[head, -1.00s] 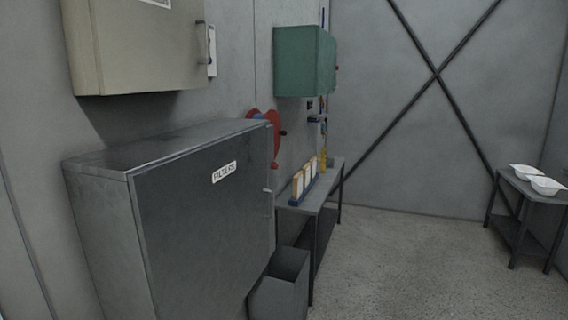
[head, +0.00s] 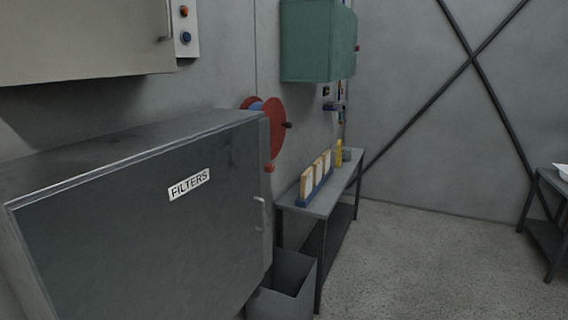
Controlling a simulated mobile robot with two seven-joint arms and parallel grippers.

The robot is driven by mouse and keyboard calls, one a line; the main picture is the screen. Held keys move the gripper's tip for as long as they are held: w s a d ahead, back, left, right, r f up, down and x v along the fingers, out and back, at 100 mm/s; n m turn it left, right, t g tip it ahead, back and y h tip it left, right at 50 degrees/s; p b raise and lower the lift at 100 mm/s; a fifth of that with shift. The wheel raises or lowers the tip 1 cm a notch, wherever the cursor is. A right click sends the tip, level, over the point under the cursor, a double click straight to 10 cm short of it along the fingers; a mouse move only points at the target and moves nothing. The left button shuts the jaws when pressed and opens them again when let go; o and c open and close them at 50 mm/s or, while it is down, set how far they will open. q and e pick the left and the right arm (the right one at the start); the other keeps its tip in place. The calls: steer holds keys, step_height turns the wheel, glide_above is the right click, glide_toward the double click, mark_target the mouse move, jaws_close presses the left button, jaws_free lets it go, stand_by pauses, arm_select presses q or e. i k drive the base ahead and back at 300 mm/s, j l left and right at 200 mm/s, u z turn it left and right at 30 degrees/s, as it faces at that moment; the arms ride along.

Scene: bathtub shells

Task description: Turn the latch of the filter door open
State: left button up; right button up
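The filter door (head: 150,235) is the dark grey front of a metal cabinet at the left, with a white "FILTERS" label (head: 189,184). The door looks closed. A small light-coloured latch (head: 261,212) sits near the door's right edge. It is small in the picture, and its exact position is hard to tell. Neither of my grippers shows in the head view.
A grey bin (head: 284,290) stands on the floor right of the cabinet. Behind it is a narrow bench (head: 335,190) with a blue rack (head: 316,190) of framed panels. A red reel (head: 272,125) and a green box (head: 318,40) are on the wall.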

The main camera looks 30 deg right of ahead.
mark_target(269, 167)
steer(key=i+l, duration=0.15)
steer(key=l, duration=0.2)
steer(key=i+l, duration=0.15)
steer(key=l, duration=0.2)
steer(key=i+l, duration=0.15)
steer(key=l, duration=0.2)
steer(key=i+l, duration=0.15)
steer(key=l, duration=0.2)
steer(key=i+l, duration=0.15)
steer(key=l, duration=0.2)
steer(key=i+l, duration=0.15)
steer(key=l, duration=0.2)
